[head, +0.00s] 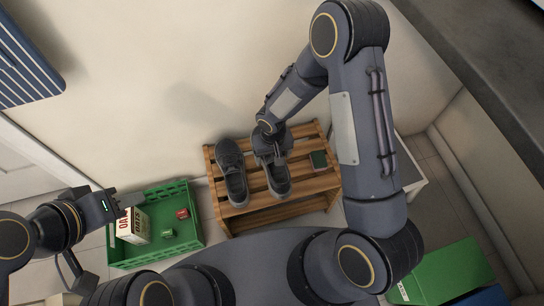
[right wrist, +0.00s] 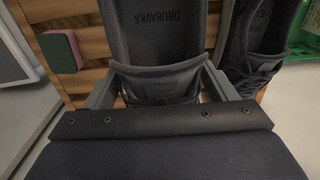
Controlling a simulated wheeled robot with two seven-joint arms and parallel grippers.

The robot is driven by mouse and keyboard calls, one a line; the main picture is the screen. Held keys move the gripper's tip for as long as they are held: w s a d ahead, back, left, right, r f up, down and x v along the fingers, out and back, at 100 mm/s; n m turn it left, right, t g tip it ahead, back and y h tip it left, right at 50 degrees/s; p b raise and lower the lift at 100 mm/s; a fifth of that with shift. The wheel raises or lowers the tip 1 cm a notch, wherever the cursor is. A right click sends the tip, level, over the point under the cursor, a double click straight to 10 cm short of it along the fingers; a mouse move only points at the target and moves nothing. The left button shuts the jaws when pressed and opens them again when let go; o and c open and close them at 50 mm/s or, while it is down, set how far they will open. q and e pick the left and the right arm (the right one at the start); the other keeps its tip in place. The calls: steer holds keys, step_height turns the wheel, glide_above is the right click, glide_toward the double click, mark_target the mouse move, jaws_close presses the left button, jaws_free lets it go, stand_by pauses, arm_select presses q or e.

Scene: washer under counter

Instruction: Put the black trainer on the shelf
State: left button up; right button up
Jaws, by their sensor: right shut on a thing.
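A slatted wooden shelf (head: 232,214) stands against the wall in the head view.
A green crate (head: 193,228) left of the shelf holds a carton (head: 134,226) and small red and green blocks. A sponge (head: 319,159), green and pink in the wrist view (right wrist: 62,50), lies at the shelf's right. A white-edged stand (head: 413,183) is right of the shelf.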

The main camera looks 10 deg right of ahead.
steer(key=w+f, duration=0.2)
steer(key=f, duration=0.1)
steer(key=w+f+b, duration=0.1)
steer(key=shift+w+d+f, duration=0.2)
steer(key=shift+d+f, duration=0.1)
steer(key=shift+d, duration=0.05)
steer(key=shift+w+f+b, duration=0.15)
steer(key=shift+f+b, duration=0.15)
steer(key=shift+f, duration=0.6)
steer(key=shift+w+f+b, duration=0.1)
steer(key=shift+f+b, duration=0.15)
steer(key=shift+f, duration=0.6)
steer(key=shift+f, duration=0.15)
steer(key=o, duration=1.2)
steer(key=shift+c, duration=0.2)
steer(key=shift+r, duration=0.25)
step_height(320, 180, up, 10)
steer(key=p, duration=0.3)
steer(key=shift+r, duration=1.05)
